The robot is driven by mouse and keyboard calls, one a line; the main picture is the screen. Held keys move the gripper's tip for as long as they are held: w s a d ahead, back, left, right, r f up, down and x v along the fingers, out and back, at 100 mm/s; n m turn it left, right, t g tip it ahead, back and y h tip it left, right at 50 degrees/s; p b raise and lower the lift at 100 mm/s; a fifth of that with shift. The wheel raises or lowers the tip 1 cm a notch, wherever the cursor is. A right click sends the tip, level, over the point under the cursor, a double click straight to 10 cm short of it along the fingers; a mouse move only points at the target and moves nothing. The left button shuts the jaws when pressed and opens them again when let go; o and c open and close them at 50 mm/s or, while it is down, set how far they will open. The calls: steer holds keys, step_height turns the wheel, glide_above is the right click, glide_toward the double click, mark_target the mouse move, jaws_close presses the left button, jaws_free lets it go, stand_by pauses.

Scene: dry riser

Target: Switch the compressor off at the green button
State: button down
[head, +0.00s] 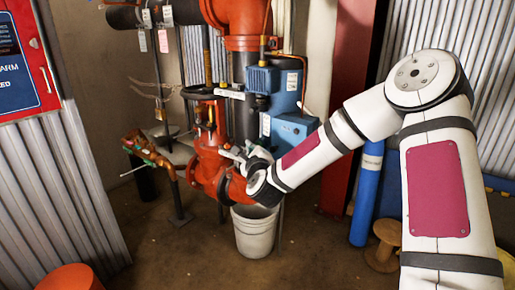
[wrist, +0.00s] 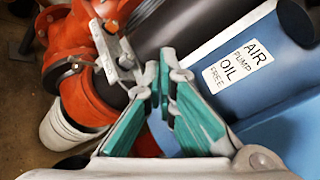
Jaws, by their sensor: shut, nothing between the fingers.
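The compressor is a blue unit (head: 291,130) mounted by the red pipework in the head view. In the wrist view its blue casing (wrist: 278,98) fills the right side, with a white label (wrist: 238,62) reading "AIR PUMP OIL FREE". I cannot make out the green button in either view. My gripper (head: 232,153) is in front of the red valve body, left of and a little below the compressor. In the wrist view my gripper (wrist: 165,80) shows teal finger pads, shut and empty, left of the label. I cannot tell whether the fingertips touch anything.
Red flanged pipework (head: 209,165) stands close to my gripper, with a white bucket (head: 254,232) below. A blue cylinder (head: 367,195) and a wooden spool (head: 384,246) stand at right. A red alarm panel (head: 28,60) hangs at left. Floor at front centre is clear.

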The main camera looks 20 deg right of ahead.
steer(key=shift+s+a, duration=0.55)
steer(key=shift+a, duration=0.25)
steer(key=shift+s+a, duration=0.6)
steer(key=shift+a, duration=0.2)
steer(key=shift+s+a, duration=0.55)
steer(key=shift+a, duration=0.25)
steer(key=s+a+n+g+y, duration=0.6)
steer(key=s+n, duration=0.4)
steer(key=n, duration=0.5)
steer(key=s+d+r+n+g+h, duration=0.1)
steer(key=s+d+r+n+g, duration=0.2)
steer(key=s, duration=1.1)
steer(key=s+d+n+g+h, duration=0.1)
steer(key=s+d+n+g, duration=0.4)
steer(key=s, duration=0.9)
steer(key=s+d+r+n+g+h, duration=0.15)
steer(key=s+n, duration=0.35)
steer(key=s, duration=0.8)
step_height(320, 180, up, 24)
steer(key=t+p, duration=0.2)
steer(key=p, duration=2)
steer(key=shift+a+r+t, duration=0.15)
steer(key=shift+a+t, duration=0.15)
steer(key=shift+t, duration=0.05)
